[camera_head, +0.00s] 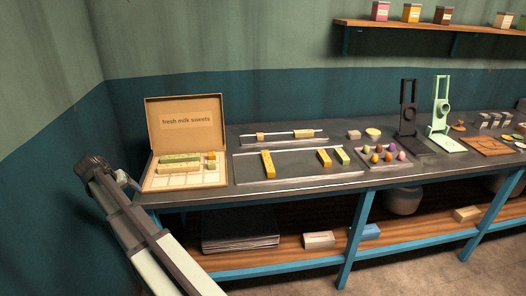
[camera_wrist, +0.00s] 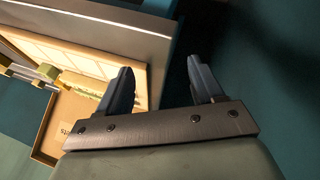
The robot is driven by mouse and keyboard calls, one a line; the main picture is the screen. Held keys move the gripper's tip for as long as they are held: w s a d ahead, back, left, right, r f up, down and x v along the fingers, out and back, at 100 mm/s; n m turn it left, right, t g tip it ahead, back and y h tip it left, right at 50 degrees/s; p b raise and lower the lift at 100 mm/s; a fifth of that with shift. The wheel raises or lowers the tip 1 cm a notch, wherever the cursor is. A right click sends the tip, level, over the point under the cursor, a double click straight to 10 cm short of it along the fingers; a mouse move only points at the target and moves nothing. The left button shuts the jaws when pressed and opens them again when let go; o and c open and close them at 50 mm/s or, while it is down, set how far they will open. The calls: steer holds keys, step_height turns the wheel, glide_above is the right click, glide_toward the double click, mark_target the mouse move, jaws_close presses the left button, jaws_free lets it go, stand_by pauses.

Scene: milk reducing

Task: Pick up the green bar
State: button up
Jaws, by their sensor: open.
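Two pale green bars (camera_head: 181,161) lie in the left compartments of the open sweets box (camera_head: 185,180), on the left end of the counter. Another yellow-green bar (camera_head: 342,155) lies at the right end of the front metal tray (camera_head: 300,175). My gripper (camera_wrist: 163,66) is open and empty, its two dark fingers well apart. In the wrist view, the box (camera_wrist: 62,45) is to the left of the fingers, with a greenish bar (camera_wrist: 84,88) partly hidden behind the left finger. In the head view my arm is left of the counter; the fingertips are not clear there.
The upright box lid (camera_head: 185,120) stands behind the box. Yellow bars (camera_head: 268,163) lie on the front tray, with a rear tray (camera_head: 285,138) behind. Dark (camera_head: 408,115) and green (camera_head: 441,115) stands rise farther right. Floor space left of the counter is clear.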

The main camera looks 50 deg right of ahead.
steer(key=s+d+r+m, duration=0.1)
steer(key=s+d+r, duration=0.15)
steer(key=d, duration=0.65)
steer(key=s+d+r+m, duration=0.1)
steer(key=d+r, duration=0.2)
steer(key=d, duration=0.6)
steer(key=s+d+r+y, duration=0.1)
steer(key=s+d, duration=0.6)
steer(key=d, duration=0.5)
steer(key=s+d+r+y, duration=0.1)
steer(key=s+d, duration=0.5)
steer(key=d, duration=0.6)
steer(key=m+t, duration=0.1)
steer(key=m, duration=0.1)
glide_toward(342, 154)
steer(key=d+f, duration=0.1)
steer(key=w+d+f, duration=0.1)
steer(key=f, duration=0.1)
steer(key=shift+f+y, duration=0.1)
steer(key=shift+y, duration=0.2)
steer(key=shift+x, duration=2.6)
steer(key=shift+f, duration=0.25)
steer(key=c, duration=1.1)
